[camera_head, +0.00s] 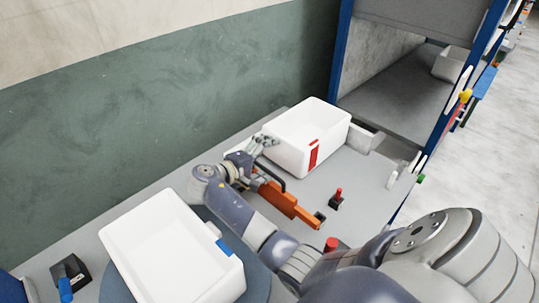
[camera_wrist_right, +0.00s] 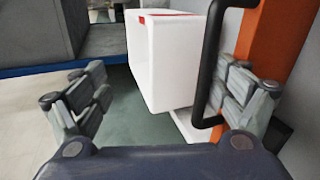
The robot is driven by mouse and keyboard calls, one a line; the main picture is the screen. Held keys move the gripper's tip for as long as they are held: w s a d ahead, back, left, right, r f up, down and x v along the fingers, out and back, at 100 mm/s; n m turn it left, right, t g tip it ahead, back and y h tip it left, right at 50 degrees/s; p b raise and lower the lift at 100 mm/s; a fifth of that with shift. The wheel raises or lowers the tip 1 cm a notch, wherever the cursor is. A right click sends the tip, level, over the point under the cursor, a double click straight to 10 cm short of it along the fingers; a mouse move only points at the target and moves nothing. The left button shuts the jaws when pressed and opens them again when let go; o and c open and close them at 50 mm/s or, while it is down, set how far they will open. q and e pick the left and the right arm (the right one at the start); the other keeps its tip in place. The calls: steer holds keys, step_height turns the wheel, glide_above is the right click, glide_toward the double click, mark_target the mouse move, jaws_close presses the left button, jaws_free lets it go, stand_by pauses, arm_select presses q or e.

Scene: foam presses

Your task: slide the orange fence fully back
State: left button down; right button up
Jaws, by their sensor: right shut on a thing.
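The orange fence (camera_head: 290,203) lies along the grey table, beside my right forearm. It also shows at the right of the wrist view (camera_wrist_right: 277,45). Its black bar handle (camera_wrist_right: 205,75) stands between my fingers, close to the right one. My right gripper (camera_head: 264,143) is at the fence's far end, by the white bin; it also shows in the wrist view (camera_wrist_right: 160,88). It is shut on the fence's handle, though the fingers look widely spaced and the contact is hard to make out. My left gripper is out of view.
A white bin with a red label (camera_head: 300,130) stands just beyond my right gripper. Another white bin with a blue label (camera_head: 128,232) is at front left. A red-topped switch (camera_head: 337,199) stands right of the fence. A blue-framed machine (camera_head: 343,45) is behind.

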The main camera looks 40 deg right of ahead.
steer(key=shift+w+a+r+p, duration=0.1)
steer(key=shift+a+r+p, duration=0.3)
steer(key=shift+a+r, duration=0.55)
steer(key=shift+c, duration=0.3)
steer(key=shift+o, duration=0.2)
steer(key=shift+v, duration=0.75)
steer(key=shift+a+p, duration=0.4)
steer(key=shift+c, duration=0.4)
steer(key=s+a, duration=0.1)
steer(key=s+a+r, duration=0.1)
steer(key=a, duration=0.1)
steer(key=shift+a+r, duration=0.2)
steer(key=shift+r, duration=0.05)
steer(key=c, duration=1.1)
arm_select(q)
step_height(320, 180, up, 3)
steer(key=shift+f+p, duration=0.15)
steer(key=shift+p, duration=0.2)
arm_select(e)
steer(key=shift+w+a+f, duration=0.25)
steer(key=shift+f, duration=0.2)
